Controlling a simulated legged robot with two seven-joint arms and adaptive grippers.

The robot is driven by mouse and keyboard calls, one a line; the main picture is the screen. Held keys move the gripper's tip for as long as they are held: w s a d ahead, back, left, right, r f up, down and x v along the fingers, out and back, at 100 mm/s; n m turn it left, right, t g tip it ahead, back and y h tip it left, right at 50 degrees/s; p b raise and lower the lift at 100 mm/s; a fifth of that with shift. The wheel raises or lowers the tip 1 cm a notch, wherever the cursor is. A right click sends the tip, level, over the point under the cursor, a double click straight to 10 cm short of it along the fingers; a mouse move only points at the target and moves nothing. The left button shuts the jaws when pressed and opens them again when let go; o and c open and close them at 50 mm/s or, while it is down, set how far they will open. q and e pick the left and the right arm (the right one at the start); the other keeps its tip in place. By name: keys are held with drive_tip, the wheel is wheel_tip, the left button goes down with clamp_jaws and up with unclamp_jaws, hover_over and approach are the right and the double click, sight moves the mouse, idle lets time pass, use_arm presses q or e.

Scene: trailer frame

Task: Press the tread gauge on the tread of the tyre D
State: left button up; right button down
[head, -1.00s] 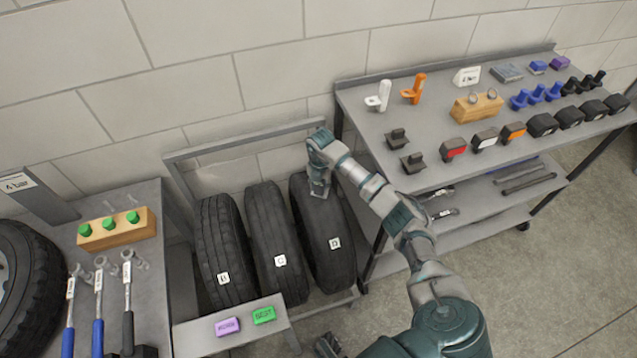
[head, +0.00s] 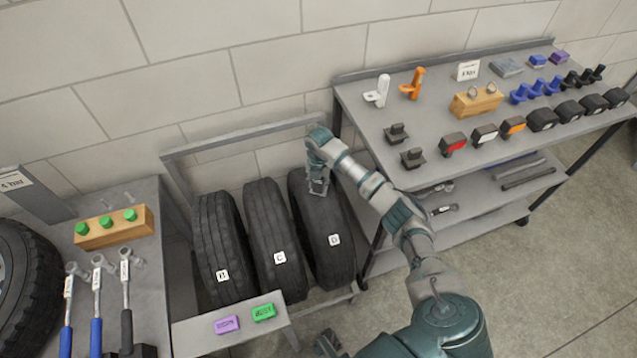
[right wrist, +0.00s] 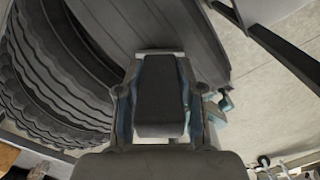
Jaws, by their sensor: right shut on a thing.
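Tyre D (head: 335,262) stands upright at the right end of a row of three black tyres, with a white "D" label on its tread. My right gripper (head: 318,188) is over the upper tread of tyre D, pointing down at it. In the right wrist view the gripper (right wrist: 160,100) is shut on the tread gauge (right wrist: 160,88), a dark block with a paler grey far end. That end lies against or just above the grooved tread (right wrist: 175,25); I cannot tell which. In the head view the gauge is mostly hidden by the gripper.
Tyres C (head: 275,235) and B (head: 218,245) stand close on the left within a metal frame (head: 240,133). A low shelf with purple (head: 227,324) and green (head: 263,312) blocks is in front. A tool table (head: 430,120) stands to the right.

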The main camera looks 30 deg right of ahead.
drive_tip(key=shift+f, duration=0.45)
drive_tip(key=shift+f, duration=0.1)
idle(1.8)
drive_tip(key=shift+r+p, duration=2.15)
drive_tip(key=shift+r, duration=0.9)
